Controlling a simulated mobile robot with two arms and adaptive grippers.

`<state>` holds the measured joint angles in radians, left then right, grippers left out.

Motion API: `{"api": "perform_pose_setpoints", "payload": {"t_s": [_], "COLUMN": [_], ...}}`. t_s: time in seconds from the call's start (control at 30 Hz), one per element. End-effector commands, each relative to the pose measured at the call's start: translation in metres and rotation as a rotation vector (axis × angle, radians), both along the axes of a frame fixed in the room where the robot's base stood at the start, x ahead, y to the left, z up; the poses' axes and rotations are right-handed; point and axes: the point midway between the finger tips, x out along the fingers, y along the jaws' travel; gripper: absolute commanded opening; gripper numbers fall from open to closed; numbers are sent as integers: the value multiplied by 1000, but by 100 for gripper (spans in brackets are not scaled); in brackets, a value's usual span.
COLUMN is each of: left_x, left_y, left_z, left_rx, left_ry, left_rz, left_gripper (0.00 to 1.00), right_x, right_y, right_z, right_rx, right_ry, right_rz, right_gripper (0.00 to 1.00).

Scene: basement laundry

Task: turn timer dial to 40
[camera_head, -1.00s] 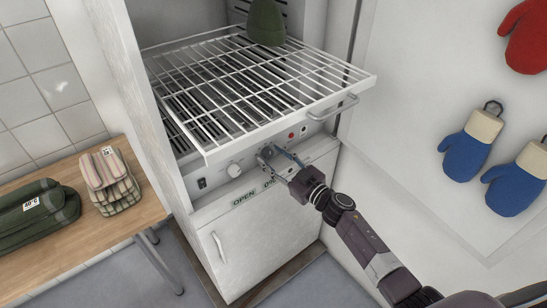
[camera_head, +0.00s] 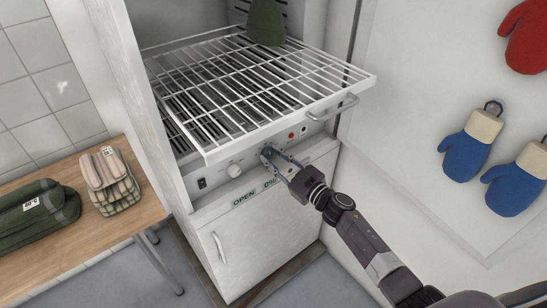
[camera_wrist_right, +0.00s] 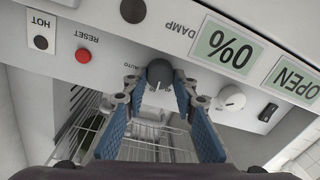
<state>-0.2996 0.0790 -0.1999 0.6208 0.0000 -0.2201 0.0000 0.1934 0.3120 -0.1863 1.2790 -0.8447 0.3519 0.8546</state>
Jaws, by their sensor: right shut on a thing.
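A dark round knob (camera_head: 267,152) with a pale pointer mark sits on the white front panel of the drying cabinet, under the wire rack. My right gripper (camera_head: 275,157) reaches it from the lower right. In the right wrist view, the dark knob (camera_wrist_right: 160,74) lies between the tips of the two blue-padded fingers, and the gripper (camera_wrist_right: 158,85) is shut on it. I see no scale figure 40 or timer label; the fingers cover part of the panel around the knob. My left gripper is not in view.
A white knob (camera_wrist_right: 231,98) and a rocker switch (camera_wrist_right: 268,112) are beside the held knob. Another dark knob (camera_wrist_right: 132,11) and a red button (camera_wrist_right: 83,56) are on the other side. Displays read 0% (camera_wrist_right: 226,50) and OPEN (camera_wrist_right: 294,80). The wire rack (camera_head: 250,85) sticks out above my gripper.

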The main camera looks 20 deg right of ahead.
Motion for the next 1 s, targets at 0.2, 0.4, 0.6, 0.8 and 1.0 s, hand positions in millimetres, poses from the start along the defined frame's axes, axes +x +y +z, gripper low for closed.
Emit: {"api": "perform_pose_setpoints", "payload": {"t_s": [0.2,0.4,0.6,0.8,1.0], "left_x": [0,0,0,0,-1], "left_y": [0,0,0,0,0], "left_z": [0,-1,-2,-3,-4], "left_rx": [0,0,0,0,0], "left_ry": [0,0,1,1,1], "left_rz": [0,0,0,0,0], "left_gripper": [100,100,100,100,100], "right_x": [0,-1,-1,-1,-1], "right_y": [0,1,1,1,2], "right_z": [-1,-1,-1,-1,-1], "right_rx": [-144,-297,-428,-520,-567], "right_ry": [-51,-106,-153,-187,-204], "right_rz": [1,0,-1,0,0], "right_gripper": [1,1,1,1,1]}}
